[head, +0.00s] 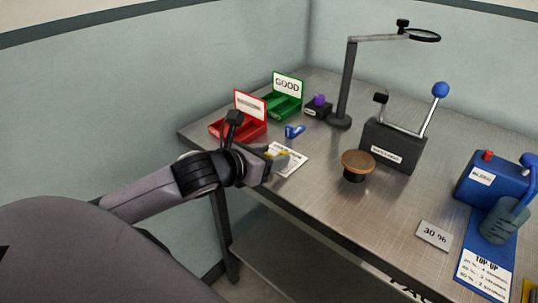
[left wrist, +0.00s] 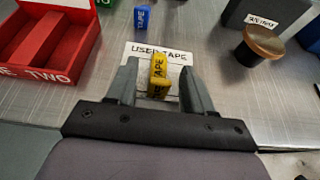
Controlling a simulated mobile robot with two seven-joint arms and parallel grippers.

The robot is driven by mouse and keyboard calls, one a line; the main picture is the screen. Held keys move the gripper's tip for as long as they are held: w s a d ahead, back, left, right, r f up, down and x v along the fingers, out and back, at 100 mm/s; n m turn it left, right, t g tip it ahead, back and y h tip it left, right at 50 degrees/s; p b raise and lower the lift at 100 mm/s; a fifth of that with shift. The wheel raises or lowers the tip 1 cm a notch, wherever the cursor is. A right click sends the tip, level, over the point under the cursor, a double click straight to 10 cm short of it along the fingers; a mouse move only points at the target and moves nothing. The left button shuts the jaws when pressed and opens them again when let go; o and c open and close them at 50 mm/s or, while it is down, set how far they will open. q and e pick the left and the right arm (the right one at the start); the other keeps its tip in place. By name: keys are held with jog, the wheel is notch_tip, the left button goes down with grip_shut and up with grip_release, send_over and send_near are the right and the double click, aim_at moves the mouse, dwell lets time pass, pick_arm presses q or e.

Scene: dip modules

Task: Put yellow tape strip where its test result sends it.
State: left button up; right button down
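The yellow tape strip (left wrist: 159,74), marked TAPE, stands on a white card (left wrist: 136,50) labelled USED TAPE; in the head view the strip (head: 280,153) is partly hidden by my left gripper (head: 275,163). In the left wrist view my left gripper (left wrist: 158,88) is open, with a finger on each side of the strip and gaps showing between. A red tray (head: 240,124), its side lettering ending in TWO, stands left of the card. A green tray (head: 284,105) with a GOOD sign stands behind it. My right gripper is not in view.
A round brown-topped knob (head: 357,164), a dark lever box (head: 392,147), a magnifier stand (head: 347,85) and a small purple-knobbed box (head: 318,107) stand around. A 30 % card (head: 434,235) and blue dispenser (head: 490,180) are right.

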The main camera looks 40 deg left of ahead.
pick_arm(q)
jog(key=shift+r, duration=0.25)
jog(key=shift+s, duration=0.3)
jog(key=d+p+v, duration=0.1)
jog(key=p+v, duration=0.6)
jog(key=v, duration=0.4)
notch_tip(320, 180, down, 13)
jog(key=s+n+g, duration=0.2)
jog(key=s+n, duration=0.1)
jog(key=n, duration=1.4)
jog(key=s+d+f+n+g+h, duration=0.1)
jog(key=s+d+f+n, duration=0.3)
jog(key=d+f+n, duration=0.6)
jog(key=n, duration=0.7)
jog(key=shift+f+n, duration=0.2)
jog(key=shift+n, duration=0.2)
